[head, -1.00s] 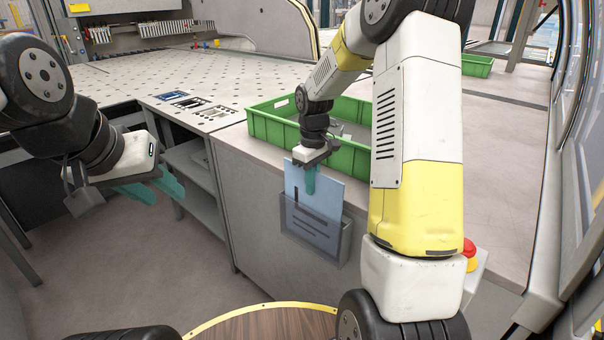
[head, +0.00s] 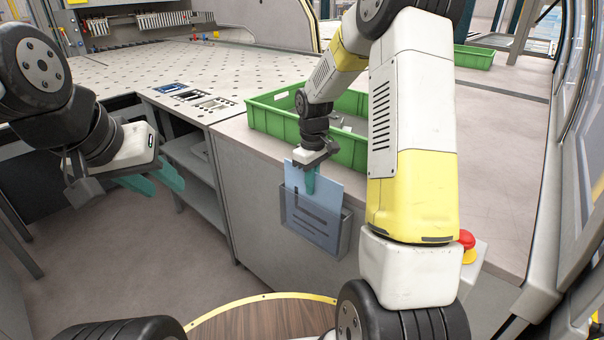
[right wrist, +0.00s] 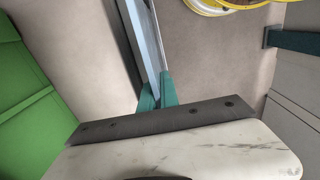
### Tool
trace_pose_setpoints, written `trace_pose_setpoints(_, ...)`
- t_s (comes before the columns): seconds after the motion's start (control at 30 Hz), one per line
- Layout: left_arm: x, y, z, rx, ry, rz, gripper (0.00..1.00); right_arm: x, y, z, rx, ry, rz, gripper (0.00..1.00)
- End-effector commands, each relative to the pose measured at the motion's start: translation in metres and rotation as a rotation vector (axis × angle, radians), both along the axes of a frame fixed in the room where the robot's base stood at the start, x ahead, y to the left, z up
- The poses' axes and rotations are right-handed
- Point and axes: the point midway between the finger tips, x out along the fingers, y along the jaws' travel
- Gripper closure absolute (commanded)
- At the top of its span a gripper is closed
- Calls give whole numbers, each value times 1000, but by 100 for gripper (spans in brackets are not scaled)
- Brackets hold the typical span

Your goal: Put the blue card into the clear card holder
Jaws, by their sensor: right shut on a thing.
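The blue card (head: 327,188) is upright in my right gripper (head: 311,186), which is shut on its upper edge. The clear card holder (head: 344,238) is fixed to the side of the grey cabinet. The card's lower part shows bluish through the holder's front, with dark printed lines; its upper part stands above the rim. Whether it touches the holder's bottom I cannot tell. In the right wrist view the card (right wrist: 148,45) is edge-on between the teal fingers (right wrist: 156,92). My left gripper (head: 156,183) is empty, with its teal fingers apart, at the left.
A green bin (head: 262,122) with grey parts stands on the cabinet top behind my right gripper. A red emergency button (head: 466,240) sits at the right of the cabinet. A perforated machine table (head: 110,75) lies at the back left. Open floor lies left of the cabinet.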

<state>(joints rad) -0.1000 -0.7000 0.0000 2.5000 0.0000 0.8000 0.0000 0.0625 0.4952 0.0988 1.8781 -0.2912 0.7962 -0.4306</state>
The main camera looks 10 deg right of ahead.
Motion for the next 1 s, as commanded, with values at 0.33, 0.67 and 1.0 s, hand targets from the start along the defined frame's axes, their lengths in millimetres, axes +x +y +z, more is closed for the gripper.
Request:
trace_pose_setpoints(0.33, 0, 0, 0, 0, 0, 0, 64, 0, 0, 0, 0, 0, 0, 70)
trace_pose_setpoints(0.67, 0, 0, 0, 0, 0, 0, 64, 1, 0, 9, -1, -4, 0, 70)
trace_pose_setpoints(1.0, 0, 0, 0, 0, 0, 0, 64, 1, 0, 64, -1, -4, 1, 70)
